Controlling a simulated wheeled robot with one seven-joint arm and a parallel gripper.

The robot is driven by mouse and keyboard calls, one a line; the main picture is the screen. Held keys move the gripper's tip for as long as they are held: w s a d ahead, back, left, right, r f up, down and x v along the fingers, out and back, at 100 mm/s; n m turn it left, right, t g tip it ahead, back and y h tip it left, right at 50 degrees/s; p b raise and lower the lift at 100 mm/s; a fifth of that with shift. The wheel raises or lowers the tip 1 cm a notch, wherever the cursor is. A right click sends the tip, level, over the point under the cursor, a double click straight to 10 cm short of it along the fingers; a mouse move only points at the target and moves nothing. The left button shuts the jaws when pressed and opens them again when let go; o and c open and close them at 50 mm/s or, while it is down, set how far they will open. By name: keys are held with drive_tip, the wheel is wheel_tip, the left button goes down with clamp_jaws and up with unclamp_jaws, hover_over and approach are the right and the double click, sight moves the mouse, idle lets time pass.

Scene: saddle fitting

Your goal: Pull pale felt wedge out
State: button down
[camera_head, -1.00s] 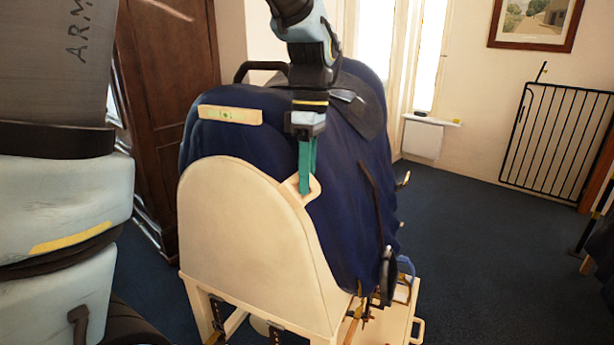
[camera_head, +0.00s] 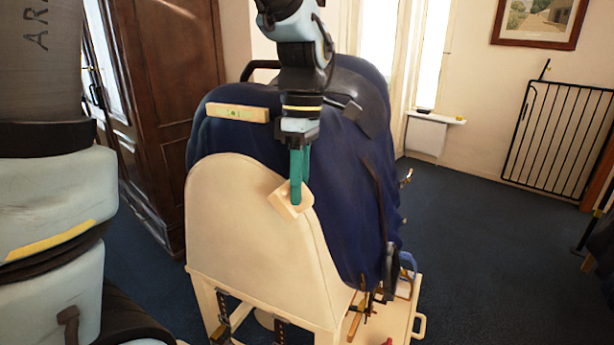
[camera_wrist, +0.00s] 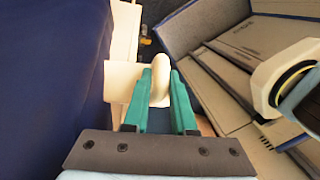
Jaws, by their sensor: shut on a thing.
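The pale felt wedge (camera_head: 289,208) shows as a cream block at the upper right edge of the stand's cream end panel (camera_head: 235,225). My gripper (camera_head: 297,190) points down from above with its teal fingers shut on the wedge. In the wrist view, a rounded pale tab (camera_wrist: 160,72) stands between the teal fingers (camera_wrist: 160,95), with a flat pale part to its left. The block overlaps the panel's edge in the head view, and I cannot tell if they touch.
A dark blue cloth (camera_head: 345,205) covers the stand, with a dark saddle (camera_head: 350,85) on top. A wooden spirit level (camera_head: 237,113) lies on the cloth at the left. A cream tray (camera_head: 402,315) stands low at the right. Open floor (camera_head: 480,260) lies further right.

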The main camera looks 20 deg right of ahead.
drive_tip(key=shift+s+a, duration=0.2)
drive_tip(key=c, duration=0.8)
unclamp_jaws()
drive_tip(key=shift+o, duration=0.2)
wheel_tip(320, 180, up, 11)
drive_tip(key=w+d+b, duration=0.1)
drive_tip(key=shift+w+f, duration=0.15)
drive_tip(key=w+a+f+m+t+h, duration=0.1)
drive_tip(key=w+a+f+m+t, duration=0.1)
drive_tip(key=a+f+m, duration=0.9)
drive_tip(key=w+a+f, duration=0.1)
drive_tip(key=a+f, duration=0.8)
drive_tip(key=a, duration=0.3)
drive_tip(key=shift+f+m+t, duration=0.2)
drive_tip(key=shift+m+t, duration=0.2)
